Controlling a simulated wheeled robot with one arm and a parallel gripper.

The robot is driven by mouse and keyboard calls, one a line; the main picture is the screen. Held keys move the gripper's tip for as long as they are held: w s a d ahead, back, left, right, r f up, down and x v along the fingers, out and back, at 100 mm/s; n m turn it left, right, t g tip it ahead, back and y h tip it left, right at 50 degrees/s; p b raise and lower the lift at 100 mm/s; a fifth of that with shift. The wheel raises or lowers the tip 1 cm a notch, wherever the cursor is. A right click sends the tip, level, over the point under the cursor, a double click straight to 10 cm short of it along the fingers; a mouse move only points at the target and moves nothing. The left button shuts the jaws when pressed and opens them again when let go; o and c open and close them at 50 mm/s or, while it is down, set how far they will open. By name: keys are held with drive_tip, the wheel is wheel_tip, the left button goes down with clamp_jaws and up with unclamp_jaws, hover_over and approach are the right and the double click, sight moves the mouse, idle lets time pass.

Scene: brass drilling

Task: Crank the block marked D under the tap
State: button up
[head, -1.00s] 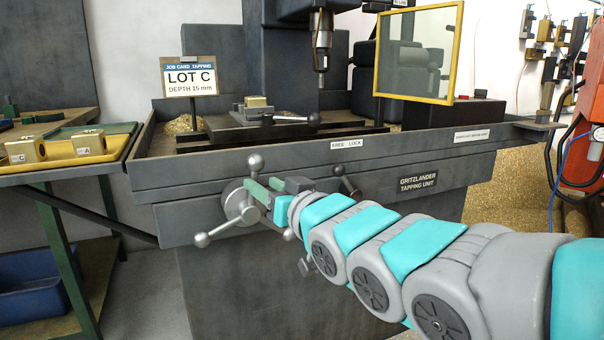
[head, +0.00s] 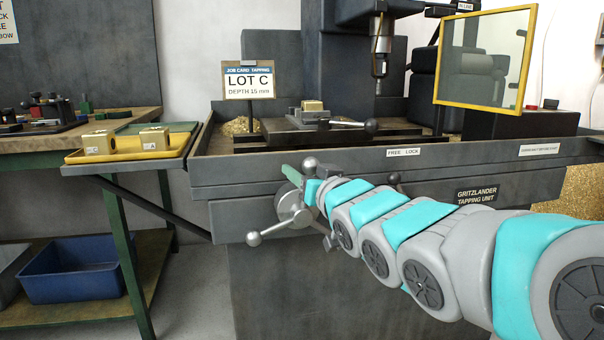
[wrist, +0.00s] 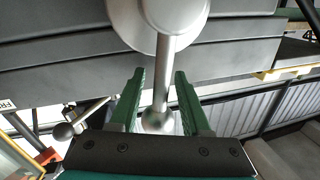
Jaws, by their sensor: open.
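The crank (head: 293,207) is a silver hub with ball-ended spokes on the front of the tapping machine. In the wrist view, one spoke (wrist: 162,75) hangs between the green fingers of my gripper (wrist: 160,82), its ball lower down between them. The fingers are open, with gaps to both sides of the spoke. In the head view my gripper (head: 292,176) is at the crank, partly hidden by my arm. A brass block (head: 313,106) sits in the vise (head: 318,118) on the machine table; I cannot read its mark. The tap spindle (head: 380,58) is above and to its right.
A yellow tray (head: 128,157) with two brass blocks (head: 98,143) is at the left. A job card (head: 249,80) reads LOT C, depth 15 mm. A yellow-framed guard (head: 486,58) stands at right. A blue bin (head: 80,270) is on the bench's lower shelf.

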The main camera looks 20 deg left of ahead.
clamp_jaws()
idle(0.3)
drive_tip(key=shift+r, duration=0.1)
idle(1.0)
